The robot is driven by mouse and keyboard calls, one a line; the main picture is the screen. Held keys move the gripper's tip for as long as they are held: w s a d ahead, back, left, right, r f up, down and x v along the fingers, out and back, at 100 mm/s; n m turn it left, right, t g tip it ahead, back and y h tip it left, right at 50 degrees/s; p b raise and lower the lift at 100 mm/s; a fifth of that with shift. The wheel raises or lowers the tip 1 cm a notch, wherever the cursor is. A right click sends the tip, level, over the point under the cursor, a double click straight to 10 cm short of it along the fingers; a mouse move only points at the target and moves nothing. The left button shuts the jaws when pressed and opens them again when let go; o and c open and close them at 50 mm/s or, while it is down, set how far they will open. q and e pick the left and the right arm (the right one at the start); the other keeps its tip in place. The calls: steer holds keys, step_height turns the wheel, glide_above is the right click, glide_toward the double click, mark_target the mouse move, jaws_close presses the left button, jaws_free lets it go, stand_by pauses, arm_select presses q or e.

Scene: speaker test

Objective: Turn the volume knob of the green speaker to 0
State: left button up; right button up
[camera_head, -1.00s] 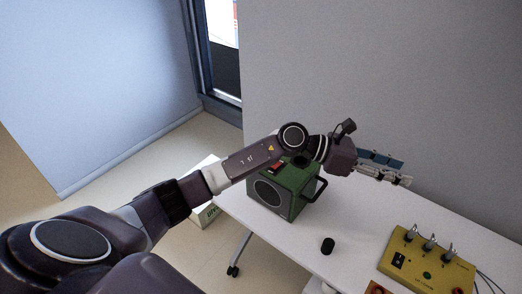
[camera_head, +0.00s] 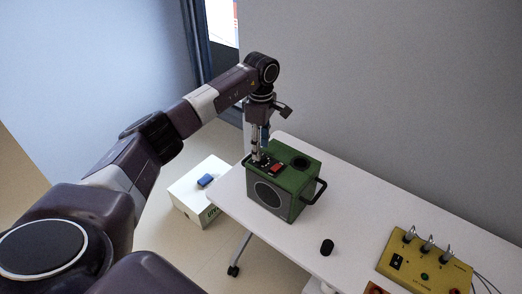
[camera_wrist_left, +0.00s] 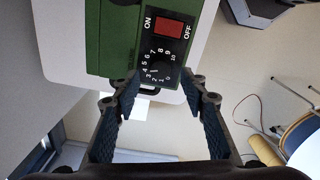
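The green speaker (camera_head: 300,185) stands on the white table, with a round grille on its front and a black handle on its side. In the left wrist view its top shows a red ON/OFF switch (camera_wrist_left: 168,27) and a black volume knob (camera_wrist_left: 158,71) ringed by white numbers. I cannot tell which number the knob points to. My left gripper (camera_head: 258,155) points down over the left part of the speaker's top. Its blue-padded fingers (camera_wrist_left: 162,85) are open and empty, with the tips to either side of the knob's lower part; contact is not clear. My right gripper is not in view.
A small black cylinder (camera_head: 327,247) stands on the table right of the speaker. A yellow box (camera_head: 425,262) with several toggle switches sits farther right. A white carton (camera_head: 190,200) with a blue item on top is on the floor left of the table (camera_head: 375,215).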

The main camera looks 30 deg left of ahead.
mark_target(262, 158)
arm_select(q)
steer(key=shift+f+p, duration=0.3)
steer(key=shift+f, duration=1.2)
steer(key=shift+c, duration=0.7)
jaws_close()
